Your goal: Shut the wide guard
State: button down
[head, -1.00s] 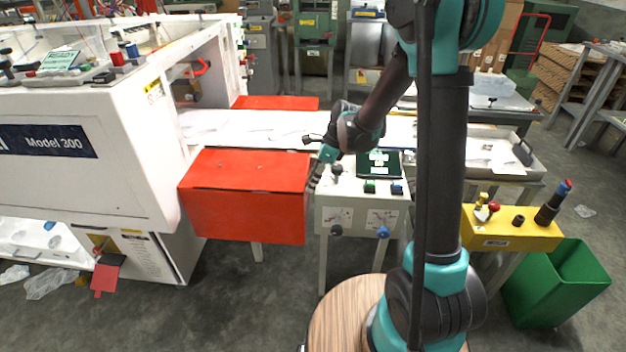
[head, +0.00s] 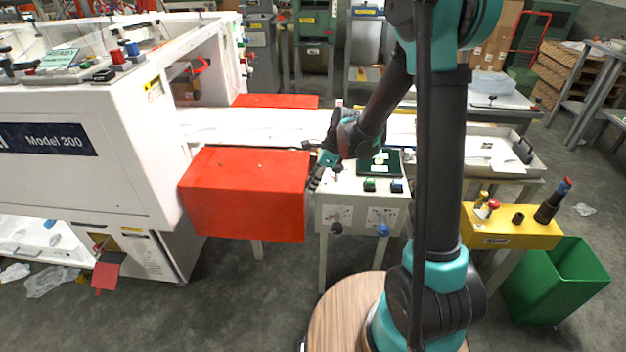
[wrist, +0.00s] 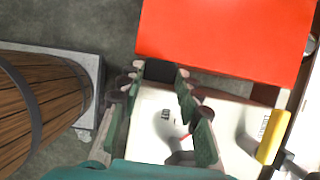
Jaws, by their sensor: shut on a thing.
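The wide guard (head: 245,200) is a red box-like cover on the near side of the white machine's bed, left of the grey control box. Its top and front faces show in the head view, and its red panel (wrist: 225,38) fills the upper part of the wrist view. My gripper (head: 314,178) is at the guard's right end, between it and the control box. In the wrist view my gripper's fingers (wrist: 160,80) stand apart at the guard's lower edge, shut on the guard. The exact contact is hidden in shadow.
The white machine (head: 95,150) stands at the left. The grey control box (head: 362,205) with knobs is close to my gripper's right. A second red guard (head: 275,101) is across the bed. A yellow control box (head: 510,232) and green bin (head: 560,285) stand at the right.

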jog(key=c, duration=1)
grip_release()
jog(key=shift+f, duration=0.1)
jog(key=shift+c, duration=0.2)
jog(key=v, duration=1.2)
